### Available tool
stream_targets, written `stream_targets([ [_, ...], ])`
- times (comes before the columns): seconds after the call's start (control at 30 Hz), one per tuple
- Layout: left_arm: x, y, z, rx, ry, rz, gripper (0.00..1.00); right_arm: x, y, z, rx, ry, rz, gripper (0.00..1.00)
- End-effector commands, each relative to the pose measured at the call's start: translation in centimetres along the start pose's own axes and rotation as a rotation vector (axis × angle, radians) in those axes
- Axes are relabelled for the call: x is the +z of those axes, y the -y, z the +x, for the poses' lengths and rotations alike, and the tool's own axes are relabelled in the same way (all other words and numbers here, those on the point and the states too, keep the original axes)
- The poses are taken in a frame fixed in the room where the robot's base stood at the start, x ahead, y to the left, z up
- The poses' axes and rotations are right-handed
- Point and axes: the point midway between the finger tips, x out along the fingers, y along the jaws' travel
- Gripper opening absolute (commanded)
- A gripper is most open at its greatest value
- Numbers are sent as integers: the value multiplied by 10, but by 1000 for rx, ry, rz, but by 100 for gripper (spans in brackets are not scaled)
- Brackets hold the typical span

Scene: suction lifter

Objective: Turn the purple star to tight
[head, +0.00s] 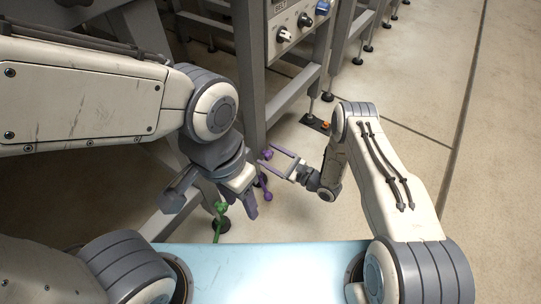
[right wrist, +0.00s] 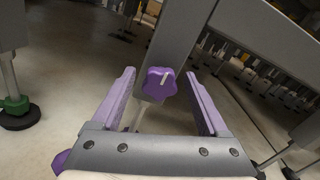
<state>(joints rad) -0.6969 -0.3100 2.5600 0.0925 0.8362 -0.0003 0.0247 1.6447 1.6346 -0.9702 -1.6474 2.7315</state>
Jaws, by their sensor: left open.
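The purple star (right wrist: 160,83) is a lobed knob with a short white mark, on a grey metal leg in the right wrist view. It shows small in the head view (head: 267,155). My right gripper (right wrist: 160,76) is open, with one purple finger on each side of the star and visible gaps between. In the head view my right gripper (head: 266,153) reaches to the leg from the right. My left gripper (head: 260,190) is open and empty, below and left of the right one. The star's rear is hidden.
A grey frame (head: 248,70) with a control panel (head: 290,25) stands ahead. A green knob (right wrist: 15,103) sits above a black foot at left in the right wrist view. A light blue surface (head: 265,270) lies in front. Open floor (head: 415,90) is at right.

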Motion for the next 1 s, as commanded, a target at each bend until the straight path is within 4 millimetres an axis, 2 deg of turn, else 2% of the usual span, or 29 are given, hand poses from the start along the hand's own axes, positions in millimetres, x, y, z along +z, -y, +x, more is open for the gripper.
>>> stream_targets([
  [0.17,0,0,-3,0,0,0,50,1,1,-4,-1,0,-1,78],
  [0.27,0,-1,-9,0,0,0,50,2,2,-15,-3,-2,1,78],
  [0.5,-2,-2,-28,0,0,0,50,3,3,-64,-7,-3,3,78],
  [0.7,-2,-3,-37,0,0,0,50,1,2,-94,-5,-2,2,78],
  [0.83,-2,-3,-38,0,0,0,50,1,1,-103,-2,0,0,78],
  [1.0,-2,-3,-38,0,0,0,50,0,0,-106,-1,0,-1,78],
])
